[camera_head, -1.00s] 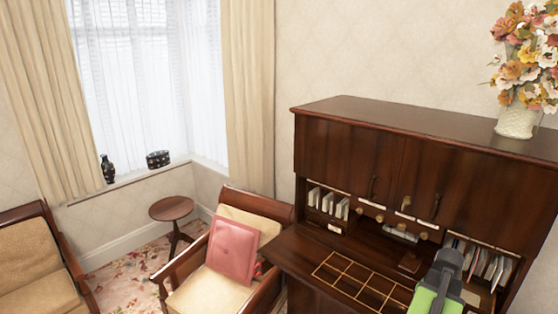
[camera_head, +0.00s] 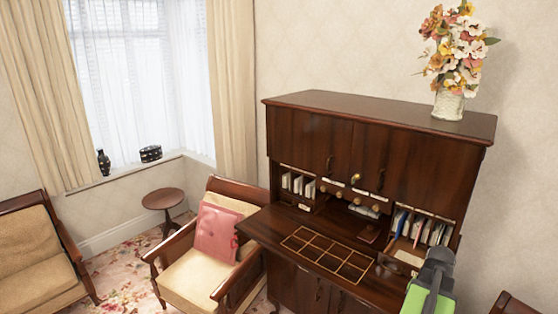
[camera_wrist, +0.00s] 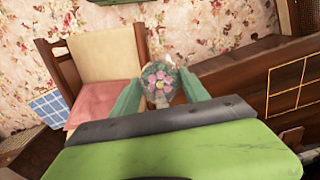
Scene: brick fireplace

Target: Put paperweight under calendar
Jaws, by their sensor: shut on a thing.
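The glass paperweight (camera_wrist: 157,86), round and clear with pink flowers inside, is between the teal fingers of my gripper (camera_wrist: 161,72) in the wrist view. My gripper is shut on it and holds it in the air. In the head view only my green and grey arm shows at the lower right; the fingers and paperweight are hidden there. A flat blue-and-white gridded item (camera_wrist: 48,106) shows at the left of the wrist view, beside the chair. I cannot tell whether it is the calendar, and no calendar is clear in the head view.
The dark wooden desk (camera_head: 380,137) has an open front with a gold grid (camera_head: 328,255) on its flap. A flower vase (camera_head: 449,105) stands on top. The armchair (camera_head: 188,283) with a pink cushion (camera_head: 217,233) stands left of it. A small round table (camera_head: 163,198) is near the window.

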